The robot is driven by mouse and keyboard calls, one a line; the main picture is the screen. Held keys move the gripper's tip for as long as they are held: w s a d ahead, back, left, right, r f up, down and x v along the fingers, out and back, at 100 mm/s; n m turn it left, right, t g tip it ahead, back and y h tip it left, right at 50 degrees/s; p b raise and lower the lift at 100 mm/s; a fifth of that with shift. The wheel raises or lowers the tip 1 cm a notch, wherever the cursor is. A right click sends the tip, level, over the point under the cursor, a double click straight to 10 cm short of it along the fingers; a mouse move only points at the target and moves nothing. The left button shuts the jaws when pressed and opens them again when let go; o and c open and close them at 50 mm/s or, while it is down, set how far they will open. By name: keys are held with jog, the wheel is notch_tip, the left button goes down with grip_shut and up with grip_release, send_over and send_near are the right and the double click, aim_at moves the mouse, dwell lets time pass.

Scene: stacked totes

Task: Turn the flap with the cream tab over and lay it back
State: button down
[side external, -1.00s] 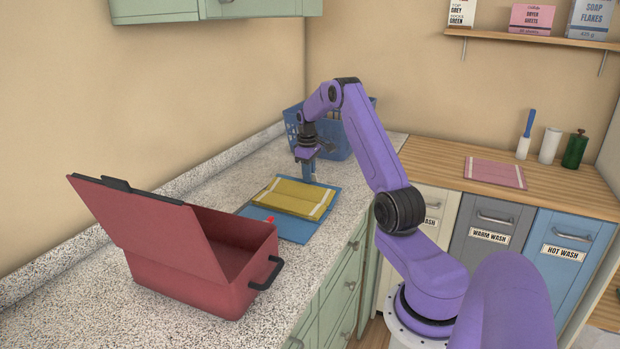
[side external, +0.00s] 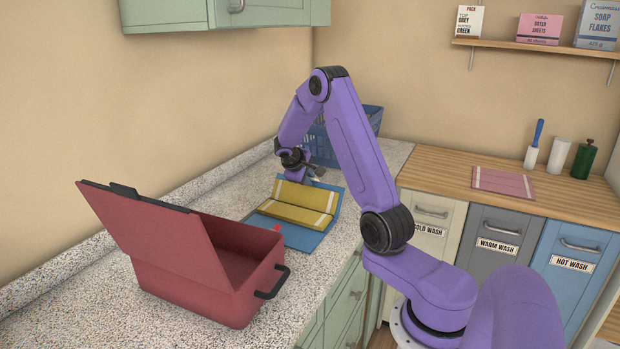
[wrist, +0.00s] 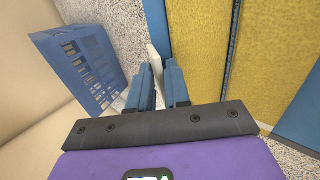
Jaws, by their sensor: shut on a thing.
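A blue folding board (side external: 300,237) lies on the speckled counter with a yellow cloth with pale stripes (side external: 298,214) over it. Its far flap (side external: 335,196) is raised and tilted up, carrying part of the cloth. My gripper (side external: 314,178) is at the flap's upper edge, partly hidden by my wrist. In the wrist view my gripper (wrist: 158,86) is shut on the cream tab (wrist: 155,60) at the edge of the blue flap (wrist: 157,22). A dark fold line (wrist: 231,45) separates the raised part from the flat part. A red tab (side external: 277,228) shows at the board's near left.
A red tote (side external: 215,280) with its lid open stands at the near left. A blue basket (side external: 365,125) stands behind my gripper and also shows in the wrist view (wrist: 75,65). A pink cloth (side external: 503,183) lies on the wooden top at right.

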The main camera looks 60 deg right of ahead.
jog(key=a+h, duration=0.1)
jog(key=a, duration=0.1)
jog(key=a+h, duration=0.4)
jog(key=shift+a+f, duration=0.15)
jog(key=shift+f, duration=0.2)
jog(key=shift+s+a+f, duration=0.1)
jog(key=shift+a+f, duration=0.1)
jog(key=shift+a, duration=0.25)
jog(key=shift+a+f, duration=0.15)
jog(key=shift+a, duration=0.3)
jog(key=shift+s+a+f, duration=0.15)
jog(key=shift+a+f, duration=0.25)
jog(key=shift+a, duration=0.2)
jog(key=shift+s+d, duration=0.1)
jog(key=c, duration=1.5)
grip_release()
jog(key=shift+f, duration=0.1)
jog(key=shift+h, duration=0.3)
jog(key=v, duration=1.2)
jog(key=r+v, duration=0.1)
jog(key=v, duration=0.5)
jog(key=shift+w+d+f, duration=0.1)
jog(key=shift+w+d, duration=0.1)
jog(key=shift+w, duration=0.15)
jog(key=shift+c, duration=0.2)
